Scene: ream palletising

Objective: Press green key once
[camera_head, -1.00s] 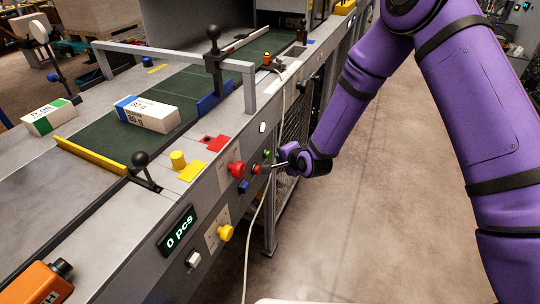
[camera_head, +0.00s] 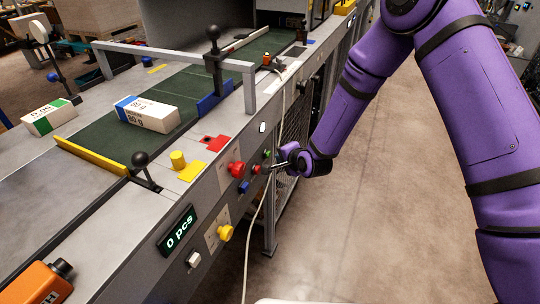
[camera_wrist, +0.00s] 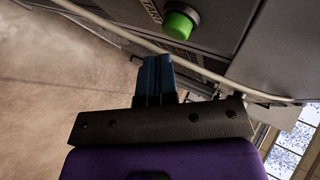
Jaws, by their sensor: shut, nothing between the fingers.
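The green key (camera_wrist: 179,24) is a round button on the grey panel, at the top of the wrist view beside a partly visible label. In the head view the green key (camera_head: 267,154) shows small on the conveyor's front panel, just above a small red button. My gripper (camera_wrist: 155,60) is shut and empty, its fingertips below and a little left of the green key in the wrist view, apart from it. In the head view my gripper (camera_head: 275,167) is close to the panel, near the green and red buttons. The exact gap to the panel cannot be told.
A large red button (camera_head: 237,169), a blue button (camera_head: 243,187) and a yellow knob (camera_head: 225,233) are on the same panel. A pale cable (camera_wrist: 130,35) runs between panel and fingers. A counter (camera_head: 178,231) reads "0 pcs". A ream (camera_head: 147,113) lies on the belt.

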